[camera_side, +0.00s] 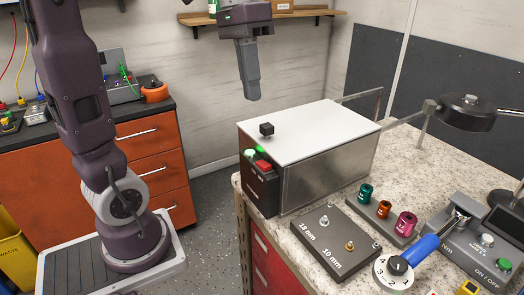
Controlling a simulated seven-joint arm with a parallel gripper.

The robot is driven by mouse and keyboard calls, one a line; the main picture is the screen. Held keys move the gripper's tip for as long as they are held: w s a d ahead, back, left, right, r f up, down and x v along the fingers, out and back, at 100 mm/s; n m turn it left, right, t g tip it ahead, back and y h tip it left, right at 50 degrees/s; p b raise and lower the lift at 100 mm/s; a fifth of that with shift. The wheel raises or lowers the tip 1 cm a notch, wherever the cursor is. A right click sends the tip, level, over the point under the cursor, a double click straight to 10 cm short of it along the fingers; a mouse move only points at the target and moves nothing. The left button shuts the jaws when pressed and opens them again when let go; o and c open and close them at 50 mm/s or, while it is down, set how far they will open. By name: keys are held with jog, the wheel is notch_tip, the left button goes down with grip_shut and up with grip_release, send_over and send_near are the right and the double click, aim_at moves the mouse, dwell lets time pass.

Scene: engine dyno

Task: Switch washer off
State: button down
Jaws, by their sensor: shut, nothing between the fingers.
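The washer (325,171) is a metal box with a white lid (325,125) and a small black knob (267,129) on top. Its dark control panel (259,184) on the left end carries a pale green button (250,155) and a red button (263,166). A bright green glow shows by the panel's top edge. My gripper (254,97) points down, shut and empty. It appears above the washer's left end and touches nothing; its exact distance from the panel is hard to judge.
The washer stands on a speckled bench (416,160). To its right are a black plate (335,246) marked 13 mm and 10 mm, coloured sockets, a numbered dial (394,272), a blue-handled tool (420,250) and a lamp (470,112). A wall shelf (300,14) is behind my gripper.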

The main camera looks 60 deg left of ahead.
aim_at(264, 166)
jog(key=shift+w+a+r, duration=0.2)
jog(key=shift+w+a, duration=0.25)
jog(key=shift+w, duration=0.05)
jog(key=d+f, duration=0.1)
jog(key=f, duration=0.3)
jog(key=d+f, duration=0.1)
jog(key=f, duration=0.4)
jog(key=d+f, duration=0.1)
jog(key=f, duration=0.3)
jog(key=shift+f, duration=0.4)
